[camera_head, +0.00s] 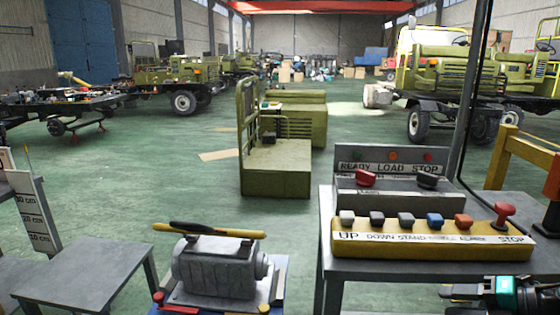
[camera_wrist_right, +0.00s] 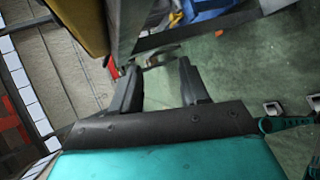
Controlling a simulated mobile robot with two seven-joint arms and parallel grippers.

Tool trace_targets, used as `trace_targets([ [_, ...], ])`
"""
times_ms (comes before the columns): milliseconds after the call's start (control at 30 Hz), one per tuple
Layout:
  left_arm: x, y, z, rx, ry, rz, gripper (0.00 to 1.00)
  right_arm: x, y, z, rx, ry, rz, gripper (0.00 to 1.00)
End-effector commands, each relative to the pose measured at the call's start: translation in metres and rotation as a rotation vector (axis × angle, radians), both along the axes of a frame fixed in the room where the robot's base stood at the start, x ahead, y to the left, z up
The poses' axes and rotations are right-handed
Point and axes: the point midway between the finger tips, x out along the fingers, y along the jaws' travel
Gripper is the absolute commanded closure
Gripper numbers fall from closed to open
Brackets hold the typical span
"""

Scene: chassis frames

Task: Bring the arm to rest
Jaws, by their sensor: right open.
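My right gripper (camera_head: 458,298) is at the lower right of the head view, beside the front of the grey control table (camera_head: 385,268). Its teal wrist is cut by the picture's edge. In the right wrist view my right gripper (camera_wrist_right: 156,80) shows two dark fingers standing apart with nothing between them, above green floor. My left arm and gripper are not in view.
On the control table stands a yellow button panel (camera_head: 385,249) with a grey READY/LOAD/STOP box (camera_head: 395,200) behind it. A grey motor-like block (camera_head: 215,267) is left of it. Green floor (camera_head: 150,190) is open at centre left.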

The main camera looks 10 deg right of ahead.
Motion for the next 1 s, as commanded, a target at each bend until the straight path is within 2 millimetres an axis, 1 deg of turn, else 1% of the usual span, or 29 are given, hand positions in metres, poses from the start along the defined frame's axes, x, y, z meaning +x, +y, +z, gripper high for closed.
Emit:
trace_targets([
  [33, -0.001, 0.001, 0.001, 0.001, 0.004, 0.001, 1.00, -0.009, 0.009, -0.017, 0.093, 0.015, -0.091, 0.55],
  [100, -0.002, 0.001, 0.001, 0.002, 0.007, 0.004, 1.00, -0.018, 0.020, -0.038, 0.203, 0.042, -0.213, 0.55],
  [167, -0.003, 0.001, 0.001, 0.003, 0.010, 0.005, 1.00, -0.027, 0.032, -0.055, 0.298, 0.071, -0.317, 0.55],
  [200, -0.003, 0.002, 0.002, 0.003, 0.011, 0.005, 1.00, -0.032, 0.041, -0.066, 0.361, 0.093, -0.386, 0.55],
  [267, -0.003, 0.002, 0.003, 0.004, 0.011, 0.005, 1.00, -0.041, 0.055, -0.082, 0.458, 0.132, -0.488, 0.55],
  [367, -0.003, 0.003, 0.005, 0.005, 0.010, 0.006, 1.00, -0.056, 0.084, -0.106, 0.614, 0.209, -0.652, 0.55],
  [467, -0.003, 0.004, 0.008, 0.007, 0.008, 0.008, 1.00, -0.071, 0.118, -0.126, 0.772, 0.303, -0.808, 0.55],
  [500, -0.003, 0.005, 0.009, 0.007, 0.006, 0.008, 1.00, -0.076, 0.134, -0.132, 0.834, 0.344, -0.868, 0.55],
  [567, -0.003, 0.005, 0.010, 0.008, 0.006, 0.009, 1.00, -0.084, 0.158, -0.140, 0.926, 0.410, -0.953, 0.55],
  [600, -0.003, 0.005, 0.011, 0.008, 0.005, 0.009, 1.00, -0.088, 0.173, -0.143, 0.984, 0.454, -1.004, 0.55],
  [700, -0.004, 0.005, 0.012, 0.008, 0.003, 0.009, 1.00, -0.096, 0.210, -0.148, 1.105, 0.558, -1.109, 0.55],
  [800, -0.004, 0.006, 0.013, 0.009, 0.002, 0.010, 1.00, -0.102, 0.237, -0.149, 1.192, 0.640, -1.177, 0.55],
  [900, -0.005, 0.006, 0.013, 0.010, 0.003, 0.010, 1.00, -0.104, 0.253, -0.148, 1.242, 0.692, -1.216, 0.55],
  [1000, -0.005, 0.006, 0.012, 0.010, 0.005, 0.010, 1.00, -0.105, 0.259, -0.148, 1.258, 0.710, -1.228, 0.55],
])
